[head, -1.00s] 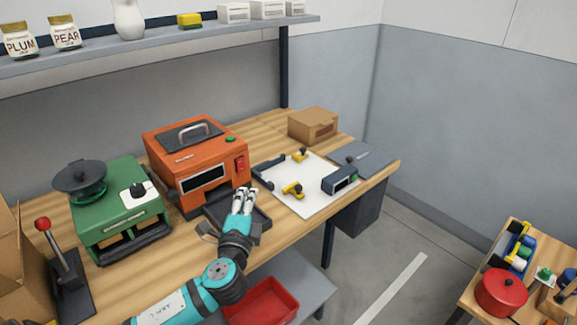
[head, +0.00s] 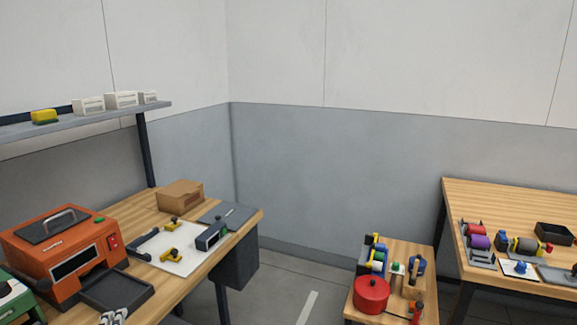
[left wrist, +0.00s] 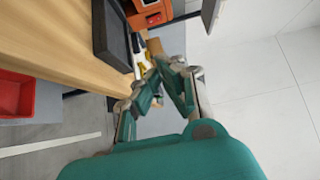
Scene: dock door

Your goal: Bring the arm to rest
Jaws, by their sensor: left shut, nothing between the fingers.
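My left gripper (head: 117,317) shows only by its pale fingers at the bottom edge of the head view, just in front of the orange machine's dark tray (head: 112,292). The rest of that arm is cut off by the frame. In the left wrist view the left gripper (left wrist: 164,72) has its fingertips drawn together, shut and empty. It points along the bench edge, apart from the tray (left wrist: 116,34). My right gripper is in neither view.
The wooden bench holds an orange machine (head: 62,250), a white board (head: 184,262) and a cardboard box (head: 180,196). A red bin (left wrist: 16,97) lies low beside the bench. A low table with a red pot (head: 371,295) stands right, past open floor (head: 290,285).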

